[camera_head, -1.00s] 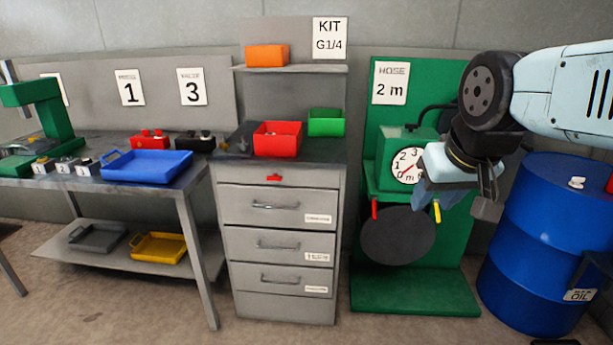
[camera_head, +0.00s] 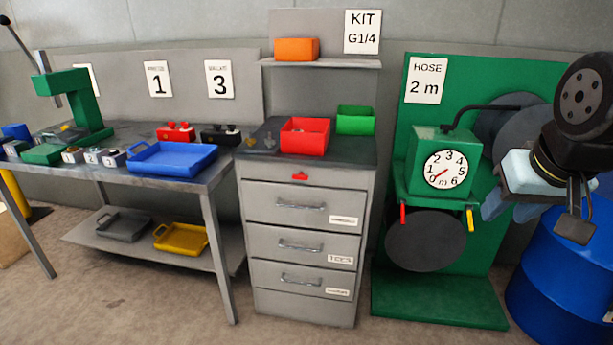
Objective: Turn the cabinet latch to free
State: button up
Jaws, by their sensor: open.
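The cabinet latch (camera_head: 300,176) is a small red piece on the top front panel of the grey drawer cabinet (camera_head: 262,219). It looks roughly level, but it is too small to tell its exact setting. Below it are three drawers with bar handles, all shut. My gripper (camera_head: 534,222) hangs at the right, in front of the green hose stand and well to the right of the cabinet. It is open and empty, with its fingers pointing down, apart from the latch.
A red bin (camera_head: 305,137) and a green bin (camera_head: 356,120) stand on the cabinet top. The green hose stand (camera_head: 440,300) with a dial is right of the cabinet, then a blue barrel (camera_head: 560,265). A workbench (camera_head: 218,190) stands left. The floor before the cabinet is clear.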

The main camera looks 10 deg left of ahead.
aim_at(300, 176)
jog(key=i, duration=0.95)
jog(key=u, duration=0.05)
